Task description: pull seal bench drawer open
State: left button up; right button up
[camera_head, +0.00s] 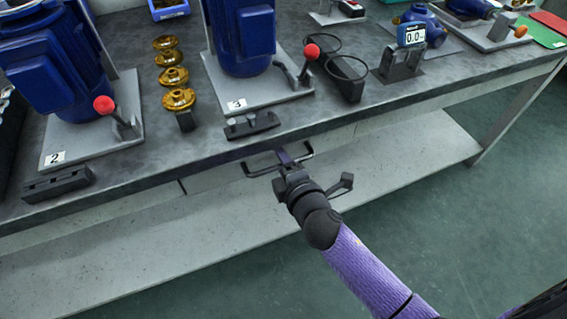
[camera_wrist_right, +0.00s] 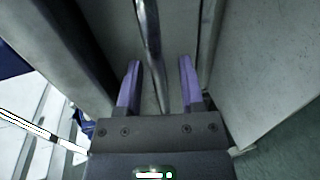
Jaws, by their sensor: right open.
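The seal bench drawer (camera_head: 215,178) is a pale front under the bench top's front edge, and it looks flush with the bench. Its handle (camera_head: 260,173) is a dark U-shaped bar; in the right wrist view it is a long metal bar (camera_wrist_right: 150,45). My right gripper (camera_head: 284,157) is at the middle of the handle, below the bench edge. In the wrist view its two purple fingers (camera_wrist_right: 159,85) are apart, with the bar running between them and a gap visible on each side. The lower finger is hidden in the head view. My left gripper is out of view.
The bench top (camera_head: 215,130) above carries blue pumps on grey plates (camera_head: 262,95), several brass rings (camera_head: 178,97) and a gauge with a display (camera_head: 411,35). A pale lower shelf (camera_head: 420,150) runs beneath. The green floor (camera_head: 450,230) in front is clear.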

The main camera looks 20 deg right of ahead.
grip_shut()
dwell(0.8)
dwell(0.4)
